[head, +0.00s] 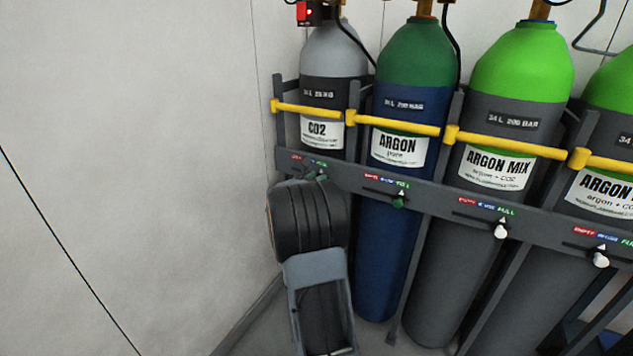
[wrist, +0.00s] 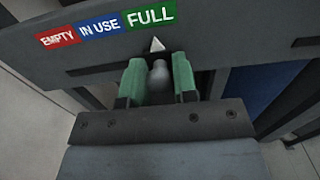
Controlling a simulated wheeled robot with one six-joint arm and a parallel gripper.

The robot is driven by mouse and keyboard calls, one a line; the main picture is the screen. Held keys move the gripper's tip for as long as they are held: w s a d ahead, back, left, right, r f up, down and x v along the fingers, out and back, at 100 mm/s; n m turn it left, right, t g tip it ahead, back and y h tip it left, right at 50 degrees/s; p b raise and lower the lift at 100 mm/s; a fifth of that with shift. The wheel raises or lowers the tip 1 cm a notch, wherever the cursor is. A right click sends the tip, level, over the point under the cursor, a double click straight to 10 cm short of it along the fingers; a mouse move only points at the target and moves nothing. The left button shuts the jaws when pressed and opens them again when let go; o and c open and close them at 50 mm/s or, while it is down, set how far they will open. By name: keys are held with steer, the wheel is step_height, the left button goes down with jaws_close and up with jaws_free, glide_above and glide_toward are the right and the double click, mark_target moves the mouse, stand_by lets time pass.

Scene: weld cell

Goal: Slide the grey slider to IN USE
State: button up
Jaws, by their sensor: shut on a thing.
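The grey slider knob (wrist: 159,72) sits between the green fingertips of my gripper (wrist: 157,80) in the wrist view, and the gripper is shut on it. Its white pointer (wrist: 157,45) stands just below the green FULL field (wrist: 150,16). The blue IN USE field (wrist: 100,28) is to its left, and the red EMPTY field (wrist: 57,39) is further left. In the head view my gripper (head: 316,177) is at the rail below the grey-topped CO2 cylinder (head: 334,55). My arm and gripper hide most of this slider there.
The rack rail (head: 440,192) carries a green slider (head: 398,202) under ARGON and white sliders (head: 500,231) (head: 600,259) under the ARGON MIX cylinders. Yellow bars (head: 405,127) cross the cylinders. A pale wall (head: 130,150) stands close on the left.

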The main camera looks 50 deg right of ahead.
jaws_close()
steer(key=w, duration=0.2)
steer(key=w+a+p, duration=0.1)
steer(key=w, duration=0.1)
steer(key=shift+w, duration=0.2)
steer(key=o, duration=0.9)
jaws_free()
steer(key=shift+a, duration=0.1)
steer(key=p+v, duration=0.3)
steer(key=v, duration=1)
steer(key=shift+s+a, duration=0.1)
steer(key=shift+a, duration=0.25)
